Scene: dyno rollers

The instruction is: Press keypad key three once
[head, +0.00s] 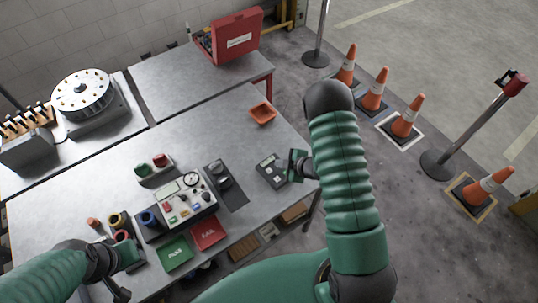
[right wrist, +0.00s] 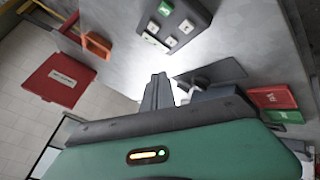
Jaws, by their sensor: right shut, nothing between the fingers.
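The keypad (head: 271,170) is a dark box with light keys near the right end of the front table. In the right wrist view the keypad (right wrist: 172,28) is at the top, with several white keys and one green key. The key labels are too small to read for certain. My right gripper (head: 287,162) is at the keypad's right side in the head view, its fingers partly hidden. In the right wrist view its fingers (right wrist: 158,88) are together and empty, apart from the keys in the picture. My left gripper (head: 128,256) is at the front left; its fingers are unclear.
An instrument panel (head: 188,201), a dark mat (head: 236,196) with a grey object, and green (head: 174,252) and red (head: 209,232) trays lie left of the keypad. An orange tray (head: 263,114) lies behind it. Bare tabletop lies between.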

